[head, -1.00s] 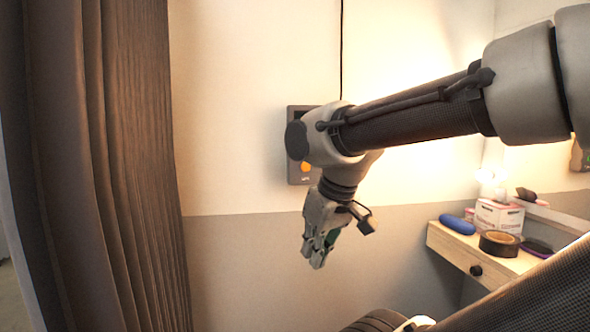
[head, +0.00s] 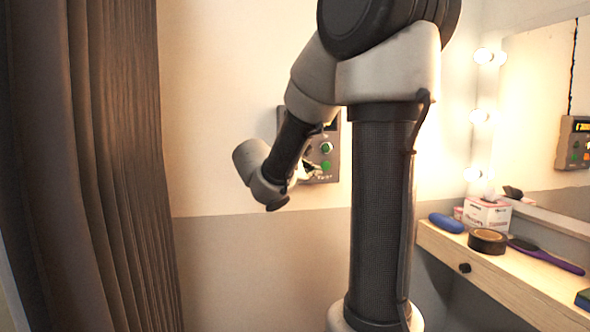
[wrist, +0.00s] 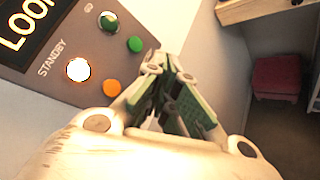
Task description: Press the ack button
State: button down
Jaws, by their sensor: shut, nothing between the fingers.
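A dark wall panel (head: 333,128) is partly hidden behind my arm in the head view. It also fills the upper left of the wrist view (wrist: 60,50), with a lit yellow display, a "STANDBY" label, a green knob (wrist: 108,21), a glowing white lamp or button (wrist: 78,69), an orange button (wrist: 111,88) and a green button (wrist: 134,44). I cannot read an "ack" label. My gripper (wrist: 168,65) is shut and empty in the wrist view, its tips appearing just right of the orange and green buttons. Contact cannot be told. The head view mostly hides my gripper behind the wrist.
A dark curtain (head: 110,160) hangs at left. A wooden shelf (head: 470,262) at right bears a blue case (head: 446,223), tape roll (head: 487,241), tissue box (head: 488,213) and purple brush (head: 545,257). A mirror (head: 540,120) reflects the panel. A red stool (wrist: 277,77) shows in the wrist view.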

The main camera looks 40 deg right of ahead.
jog(key=shift+w+a+n+t, duration=0.15)
jog(key=shift+w+n+t, duration=0.15)
jog(key=shift+w, duration=0.3)
jog(key=shift+w, duration=0.1)
jog(key=w+d, duration=0.4)
jog(key=w, duration=0.3)
jog(key=shift+w, duration=0.35)
jog(key=shift+w, duration=0.1)
dwell(1.0)
jog(key=shift+w+d, duration=0.15)
jog(key=shift+w, duration=0.05)
jog(key=shift+w+d, duration=0.2)
jog(key=shift+w, duration=0.2)
dwell(0.7)
jog(key=shift+s+a, duration=0.1)
jog(key=shift+s, duration=0.05)
jog(key=shift+s+a, duration=0.25)
jog(key=shift+s, duration=0.4)
